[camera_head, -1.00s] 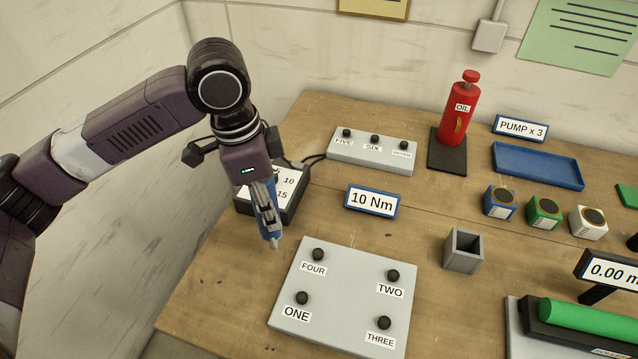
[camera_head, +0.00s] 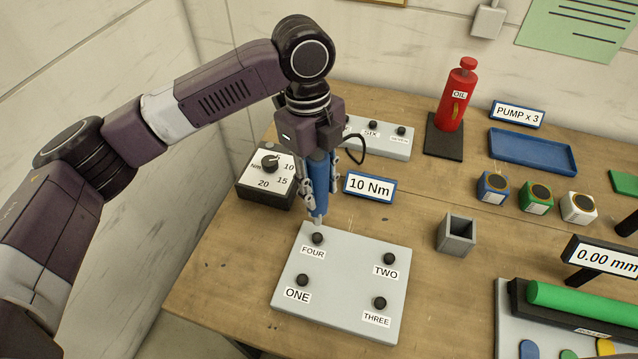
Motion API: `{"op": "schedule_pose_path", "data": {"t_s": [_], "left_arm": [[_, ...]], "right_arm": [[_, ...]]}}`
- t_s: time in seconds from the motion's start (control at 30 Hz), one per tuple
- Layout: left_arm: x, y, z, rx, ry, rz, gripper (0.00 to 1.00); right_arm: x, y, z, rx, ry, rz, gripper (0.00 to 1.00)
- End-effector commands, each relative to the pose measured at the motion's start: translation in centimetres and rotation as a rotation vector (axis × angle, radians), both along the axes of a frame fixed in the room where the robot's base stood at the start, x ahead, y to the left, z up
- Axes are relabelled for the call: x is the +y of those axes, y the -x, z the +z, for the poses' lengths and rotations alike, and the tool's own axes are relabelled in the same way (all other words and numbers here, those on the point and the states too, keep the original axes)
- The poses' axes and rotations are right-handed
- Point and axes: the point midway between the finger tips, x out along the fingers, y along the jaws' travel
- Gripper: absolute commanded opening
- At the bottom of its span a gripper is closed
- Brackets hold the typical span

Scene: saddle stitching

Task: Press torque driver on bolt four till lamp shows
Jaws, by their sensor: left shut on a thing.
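My left gripper (camera_head: 319,188) is shut on the blue torque driver (camera_head: 319,172), which points down. The driver's tip is right over bolt four (camera_head: 317,238) on the grey plate (camera_head: 344,273); I cannot tell whether it touches the bolt head. Bolts two (camera_head: 389,258), one (camera_head: 302,280) and three (camera_head: 379,303) stand on the same plate, each with a label. I see no lit lamp on the driver. A dial box (camera_head: 265,183) marked in Nm stands behind at the left. My right gripper is not in view.
A 10 Nm sign (camera_head: 369,187) stands close to the right of the driver. Behind is a grey bolt strip (camera_head: 393,143). A grey open box (camera_head: 456,235), a red oil pump (camera_head: 457,97), a blue tray (camera_head: 533,152) and a 0.00 mm display (camera_head: 602,262) are to the right.

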Motion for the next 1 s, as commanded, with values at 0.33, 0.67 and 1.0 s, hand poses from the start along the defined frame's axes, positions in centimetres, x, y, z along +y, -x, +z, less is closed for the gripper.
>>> {"op": "schedule_pose_path", "data": {"t_s": [0.33, 0.67, 1.0], "left_arm": [[0.0, 0.0, -3.1, -0.003, 0.001, 0.001, 0.01], [0.0, 0.0, -5.2, 0.001, 0.002, 0.002, 0.01], [0.0, -0.1, -5.7, -0.002, 0.002, 0.002, 0.01]], "right_arm": [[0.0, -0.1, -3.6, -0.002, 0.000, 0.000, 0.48], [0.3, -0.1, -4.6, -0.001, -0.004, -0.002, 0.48], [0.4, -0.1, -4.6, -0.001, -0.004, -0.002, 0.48]]}}
